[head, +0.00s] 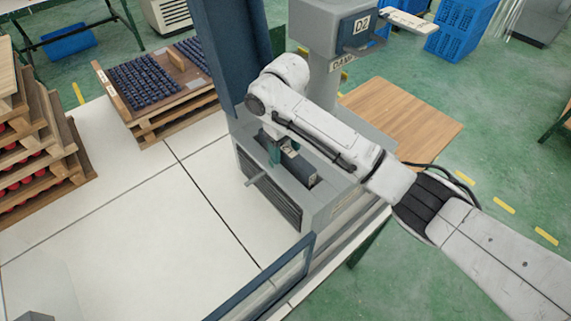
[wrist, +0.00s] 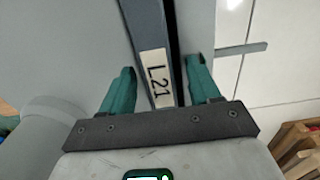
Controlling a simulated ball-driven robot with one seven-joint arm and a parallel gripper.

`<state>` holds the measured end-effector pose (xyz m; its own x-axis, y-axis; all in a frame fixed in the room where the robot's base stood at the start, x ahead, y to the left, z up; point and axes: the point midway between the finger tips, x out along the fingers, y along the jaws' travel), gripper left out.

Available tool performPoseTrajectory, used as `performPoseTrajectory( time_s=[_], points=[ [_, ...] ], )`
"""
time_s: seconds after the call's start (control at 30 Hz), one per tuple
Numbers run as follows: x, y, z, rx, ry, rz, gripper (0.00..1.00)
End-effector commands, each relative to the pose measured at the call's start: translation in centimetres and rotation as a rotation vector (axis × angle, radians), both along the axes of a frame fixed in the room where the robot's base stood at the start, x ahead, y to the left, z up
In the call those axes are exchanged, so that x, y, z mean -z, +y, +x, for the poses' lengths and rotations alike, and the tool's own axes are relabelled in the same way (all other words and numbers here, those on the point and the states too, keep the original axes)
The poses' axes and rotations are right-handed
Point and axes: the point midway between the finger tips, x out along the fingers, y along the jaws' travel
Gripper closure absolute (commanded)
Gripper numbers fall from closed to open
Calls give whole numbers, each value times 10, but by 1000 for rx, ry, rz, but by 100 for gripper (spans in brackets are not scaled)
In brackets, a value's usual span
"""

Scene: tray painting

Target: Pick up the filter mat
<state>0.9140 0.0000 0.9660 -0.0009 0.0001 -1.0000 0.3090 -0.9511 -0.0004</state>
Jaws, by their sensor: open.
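A narrow dark blue-grey piece (wrist: 148,25) with a white label reading L21 stands in the grey housing. It may be the edge of the filter mat, but I cannot tell for certain. My gripper (wrist: 160,82) is open, with one teal finger on each side of this labelled piece. Gaps show between the fingers and the piece. In the head view, my gripper (head: 280,151) points down at the top opening of the grey housing (head: 322,212). My arm hides part of that opening, and the lower part of the piece is out of sight.
A lever (head: 265,175) sticks out from the housing's left side. A blue-framed panel (head: 268,284) stands in front. A tall dark blue panel (head: 232,50) and a grey column marked D2 (head: 335,30) stand behind. Wooden trays (head: 165,85) lie back left.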

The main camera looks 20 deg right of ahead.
Motion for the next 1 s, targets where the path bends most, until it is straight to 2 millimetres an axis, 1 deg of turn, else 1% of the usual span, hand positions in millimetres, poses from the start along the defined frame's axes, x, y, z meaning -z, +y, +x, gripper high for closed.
performPoseTrajectory(
  time_s=[0.1, 0.3, 0.77, 0.8, 1.0],
  points=[
    [5, 0, 0, 0, 0, -1, 38],
    [5, 0, 0, 0, 0, 0, 39],
    [5, 0, 0, 0, -1, -1, 83],
    [5, 0, 0, 0, -1, -1, 85],
    [4, 0, 0, 0, -1, -1, 85]
  ],
)
